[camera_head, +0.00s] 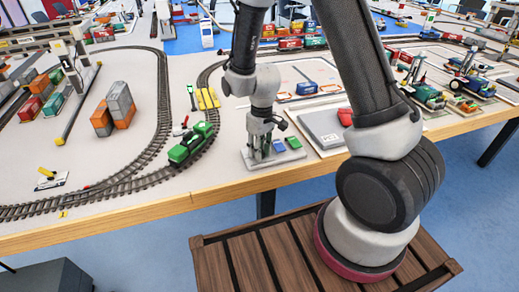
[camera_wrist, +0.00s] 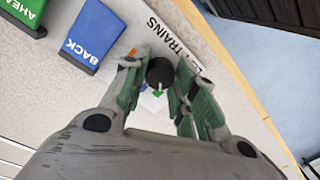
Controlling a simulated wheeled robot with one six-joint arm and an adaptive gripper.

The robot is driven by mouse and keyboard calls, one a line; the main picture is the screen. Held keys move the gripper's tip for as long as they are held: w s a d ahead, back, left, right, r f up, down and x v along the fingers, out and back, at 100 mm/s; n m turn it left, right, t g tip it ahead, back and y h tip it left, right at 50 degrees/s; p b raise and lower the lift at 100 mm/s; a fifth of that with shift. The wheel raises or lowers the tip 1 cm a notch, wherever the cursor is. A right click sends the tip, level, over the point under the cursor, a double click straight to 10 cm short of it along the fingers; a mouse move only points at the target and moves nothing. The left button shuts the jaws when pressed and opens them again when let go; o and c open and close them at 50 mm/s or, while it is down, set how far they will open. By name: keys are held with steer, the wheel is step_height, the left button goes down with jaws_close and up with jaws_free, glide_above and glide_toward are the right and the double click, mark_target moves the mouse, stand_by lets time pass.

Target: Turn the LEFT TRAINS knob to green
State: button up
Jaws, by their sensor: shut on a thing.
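A round black knob (camera_wrist: 160,70) stands on the pale control panel (camera_wrist: 112,82) in the wrist view. My gripper (camera_wrist: 161,78) has one green-padded finger on each side of it and is shut on it. A white pointer line on the knob faces the lower edge of the picture, toward a small green mark (camera_wrist: 158,94). An orange mark (camera_wrist: 132,52) shows at the upper left. In the head view my gripper (camera_head: 262,147) is down at the panel (camera_head: 287,159), and the knob is hidden.
A blue BACK lever or button (camera_wrist: 92,35) and a green AHEAD one (camera_wrist: 25,12) sit beside the knob. A green locomotive (camera_head: 191,144) is on the track (camera_head: 150,160) left of the panel. Stacked containers (camera_head: 113,108) stand farther left. The wooden table edge (camera_head: 150,208) runs in front.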

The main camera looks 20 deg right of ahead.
steer(key=shift+m, duration=0.4)
steer(key=o, duration=1)
steer(key=shift+o, duration=0.2)
step_height(320, 180, up, 12)
steer(key=shift+w+d, duration=0.15)
steer(key=shift+d, duration=0.2)
